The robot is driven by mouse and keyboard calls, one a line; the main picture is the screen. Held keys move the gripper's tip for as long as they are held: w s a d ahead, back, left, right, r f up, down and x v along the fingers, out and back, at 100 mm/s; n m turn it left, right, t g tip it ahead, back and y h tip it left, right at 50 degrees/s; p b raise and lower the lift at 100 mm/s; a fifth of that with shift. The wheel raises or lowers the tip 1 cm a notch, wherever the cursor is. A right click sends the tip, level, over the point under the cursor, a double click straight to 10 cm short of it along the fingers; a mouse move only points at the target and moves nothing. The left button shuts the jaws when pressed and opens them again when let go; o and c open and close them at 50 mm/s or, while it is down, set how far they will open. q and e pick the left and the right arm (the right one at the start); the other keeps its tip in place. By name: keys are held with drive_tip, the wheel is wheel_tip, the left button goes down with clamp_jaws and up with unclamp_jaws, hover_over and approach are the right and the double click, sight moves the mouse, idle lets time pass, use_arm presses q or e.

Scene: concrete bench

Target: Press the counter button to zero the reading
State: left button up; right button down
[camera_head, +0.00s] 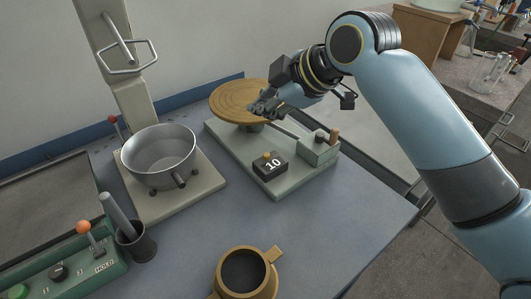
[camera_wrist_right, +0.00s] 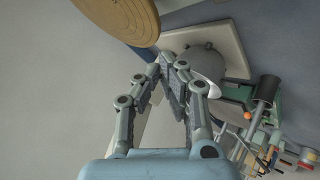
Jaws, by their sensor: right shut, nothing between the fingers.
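The counter (camera_head: 271,167) is a small black box reading "10" in white. An orange button (camera_head: 267,155) sits on its top. It stands on the pale green base plate (camera_head: 281,187) of the turntable device. My right gripper (camera_head: 262,109) is shut and empty, above the base plate near the edge of the round wooden disc, behind the counter and apart from it. In the right wrist view its fingers (camera_wrist_right: 168,62) come together at the tips. I cannot make out the counter there. My left gripper is not in view.
The wooden disc (camera_head: 240,97) is behind the counter. A lever block (camera_head: 318,150) stands to its right. A metal pot (camera_head: 160,150) on a pale stand is to the left. A brass-coloured ring-shaped vessel (camera_head: 243,250) is in front. The blue bench top (camera_head: 330,205) is clear at front right.

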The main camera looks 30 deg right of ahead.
drive_tip(key=b, duration=0.7)
hover_over(264, 157)
wheel_tip(264, 157, down, 6)
drive_tip(key=shift+f, duration=0.2)
drive_tip(key=shift+f+b, duration=0.6)
drive_tip(key=shift+f, duration=0.5)
drive_tip(key=shift+f, duration=0.1)
drive_tip(key=shift+f, duration=0.25)
